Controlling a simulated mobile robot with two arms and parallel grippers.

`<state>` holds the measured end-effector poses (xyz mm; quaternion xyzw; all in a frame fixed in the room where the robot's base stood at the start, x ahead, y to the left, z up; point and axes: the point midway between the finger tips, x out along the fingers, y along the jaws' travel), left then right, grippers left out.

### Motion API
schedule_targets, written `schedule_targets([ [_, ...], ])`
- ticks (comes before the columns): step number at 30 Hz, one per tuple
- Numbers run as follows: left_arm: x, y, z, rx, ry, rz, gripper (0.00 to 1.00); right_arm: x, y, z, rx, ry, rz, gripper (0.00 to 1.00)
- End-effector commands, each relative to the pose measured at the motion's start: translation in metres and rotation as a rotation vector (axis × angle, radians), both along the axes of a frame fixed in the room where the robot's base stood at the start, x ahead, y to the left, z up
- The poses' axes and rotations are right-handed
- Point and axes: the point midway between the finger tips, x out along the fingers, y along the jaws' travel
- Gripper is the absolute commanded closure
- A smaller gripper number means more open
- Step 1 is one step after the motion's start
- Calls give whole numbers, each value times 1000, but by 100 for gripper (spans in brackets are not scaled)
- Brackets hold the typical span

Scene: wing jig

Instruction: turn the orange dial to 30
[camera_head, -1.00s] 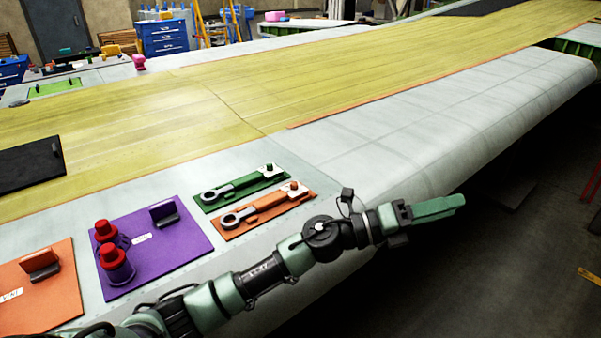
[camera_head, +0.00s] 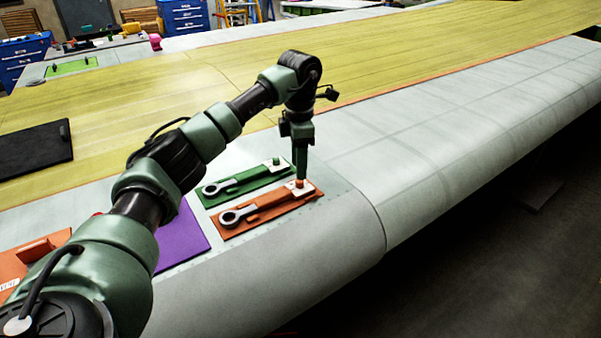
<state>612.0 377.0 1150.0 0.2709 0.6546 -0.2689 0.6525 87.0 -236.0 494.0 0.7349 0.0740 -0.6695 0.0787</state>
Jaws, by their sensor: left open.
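The orange panel (camera_head: 268,212) lies on the wing's grey edge. It carries a grey wrench-shaped piece (camera_head: 238,215) and a small orange knob (camera_head: 299,184) at its right end. I see no readable numbers on it. My left gripper (camera_head: 301,177) points straight down, with its fingertips at or just above the orange knob. It is open, though its fingers overlap in this view, and I cannot tell whether they touch the knob. My right gripper is not in view.
A matching green panel (camera_head: 245,180) lies just behind the orange one. A purple panel (camera_head: 182,238) and another orange panel (camera_head: 28,262) are partly covered by my left arm. A black plate (camera_head: 35,157) lies at left. The wing surface to the right is clear.

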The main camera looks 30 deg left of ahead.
Motion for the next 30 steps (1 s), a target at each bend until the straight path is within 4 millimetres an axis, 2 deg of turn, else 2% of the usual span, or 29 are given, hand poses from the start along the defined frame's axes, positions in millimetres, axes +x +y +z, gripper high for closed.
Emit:
schedule_targets([
  [3,-1,0,-18,-1,4,-1,58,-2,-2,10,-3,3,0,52],
  [9,0,-1,-38,-2,-1,-1,58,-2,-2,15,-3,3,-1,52],
  [18,0,-1,-43,-3,-3,-2,58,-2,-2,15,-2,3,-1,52],
  [19,0,-1,-43,-4,-2,-2,61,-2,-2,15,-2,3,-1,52],
  [23,0,-1,-43,-4,-2,-2,97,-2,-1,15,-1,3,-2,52],
  [24,0,-1,-43,-4,-2,-2,100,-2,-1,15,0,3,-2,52],
  [30,0,-1,-43,-3,-3,4,100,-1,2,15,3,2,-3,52],
])
